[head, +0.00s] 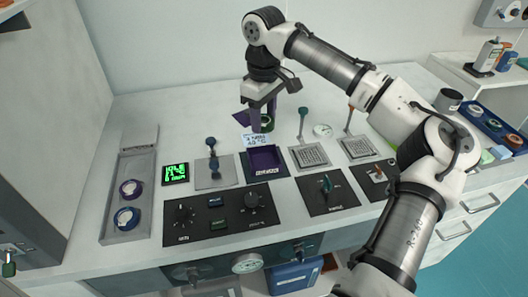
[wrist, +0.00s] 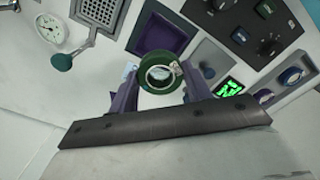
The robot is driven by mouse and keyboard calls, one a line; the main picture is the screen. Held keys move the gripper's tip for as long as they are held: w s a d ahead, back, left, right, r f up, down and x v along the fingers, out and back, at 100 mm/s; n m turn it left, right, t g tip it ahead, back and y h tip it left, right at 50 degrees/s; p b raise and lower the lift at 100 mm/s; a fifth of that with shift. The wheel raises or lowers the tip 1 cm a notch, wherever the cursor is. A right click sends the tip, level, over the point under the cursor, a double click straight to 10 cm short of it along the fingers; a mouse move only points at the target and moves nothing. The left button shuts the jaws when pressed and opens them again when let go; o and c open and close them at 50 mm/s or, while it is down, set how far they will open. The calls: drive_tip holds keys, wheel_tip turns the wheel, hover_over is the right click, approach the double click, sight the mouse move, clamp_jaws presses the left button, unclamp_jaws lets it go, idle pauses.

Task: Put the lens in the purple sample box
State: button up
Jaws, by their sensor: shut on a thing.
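My gripper (head: 263,117) has purple fingers and is shut on a green-rimmed lens (wrist: 160,74). The lens also shows between the fingertips in the head view (head: 266,122). In the wrist view my gripper (wrist: 160,88) holds it by its sides with its round opening facing the camera. The purple sample box (head: 264,161) is an open square box on a dark panel, in front of the held lens in the head view. It also shows just beyond the lens in the wrist view (wrist: 158,34). Its visible inside looks empty.
Beside the box are a green display (head: 176,173), a post on a plate (head: 213,175) and a mesh plate (head: 309,156). A knob panel (head: 220,217) lies in front. A small white card (head: 254,139) stands behind.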

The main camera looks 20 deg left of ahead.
sight(264, 163)
wheel_tip(264, 163, down, 12)
drive_tip(key=shift+f+p, duration=0.15)
drive_tip(key=shift+p, duration=0.7)
drive_tip(key=o, duration=0.6)
drive_tip(key=shift+f, duration=0.2)
drive_tip(key=shift+o, duration=1)
drive_tip(key=shift+r, duration=0.1)
wheel_tip(264, 163, up, 12)
drive_tip(key=shift+r+b, duration=0.15)
drive_tip(key=shift+b, duration=1.1)
